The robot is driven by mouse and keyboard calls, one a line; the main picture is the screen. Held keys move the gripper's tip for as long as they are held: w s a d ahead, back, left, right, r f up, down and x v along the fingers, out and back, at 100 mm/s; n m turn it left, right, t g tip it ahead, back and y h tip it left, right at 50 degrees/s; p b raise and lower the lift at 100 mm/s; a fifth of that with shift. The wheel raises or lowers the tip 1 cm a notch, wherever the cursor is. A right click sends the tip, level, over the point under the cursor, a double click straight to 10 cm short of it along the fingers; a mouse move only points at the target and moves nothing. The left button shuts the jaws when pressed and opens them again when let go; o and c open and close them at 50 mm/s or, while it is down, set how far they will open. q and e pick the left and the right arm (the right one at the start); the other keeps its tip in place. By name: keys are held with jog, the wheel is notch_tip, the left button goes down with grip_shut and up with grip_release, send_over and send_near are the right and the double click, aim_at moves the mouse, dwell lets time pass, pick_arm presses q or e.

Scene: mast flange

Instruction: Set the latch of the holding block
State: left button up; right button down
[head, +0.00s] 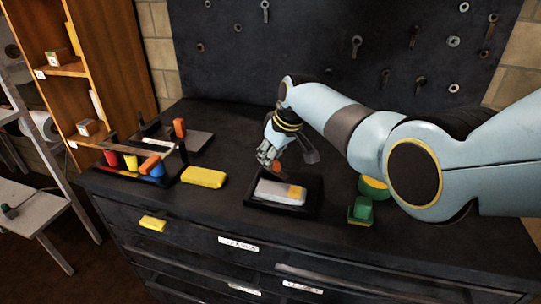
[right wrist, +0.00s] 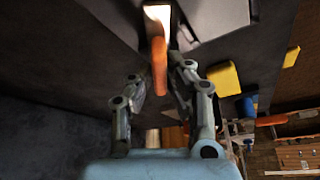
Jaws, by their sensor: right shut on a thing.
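A dark holding block (head: 283,211) sits near the front of the dark cabinet top, with a light grey piece (head: 274,192) that has a yellow patch at its right end lying in it. My right gripper (head: 267,158) reaches down just behind the block. In the right wrist view, an orange lever (right wrist: 159,66) stands between its fingers, and the gripper is shut on it. The lever's base is beside a bright patch, and its exact seat is hard to make out. In the head view the fingers hide most of the lever. My left gripper is not in view.
A yellow block (head: 204,177) lies left of the holding block. Further left is a rack with coloured handles, and behind it a grey plate (head: 196,143) with an orange peg. A green block (head: 361,210) and a yellow-green round item (head: 373,188) stand right, under my arm.

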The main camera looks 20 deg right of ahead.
jog(key=n+g+y+b, duration=0.1)
jog(key=n, duration=0.2)
jog(key=shift+d+f+b, duration=0.1)
jog(key=shift+f+b, duration=0.05)
jog(key=shift+b, duration=0.25)
jog(key=shift+n+g+y+b, duration=0.35)
jog(key=shift+n+b, duration=0.6)
jog(key=shift+n, duration=0.65)
jog(key=c, duration=1.3)
grip_release()
jog(key=shift+w, duration=0.1)
jog(key=shift+r, duration=0.2)
jog(key=v, duration=1.1)
jog(key=shift+d+r, duration=0.15)
jog(key=shift+r, duration=0.2)
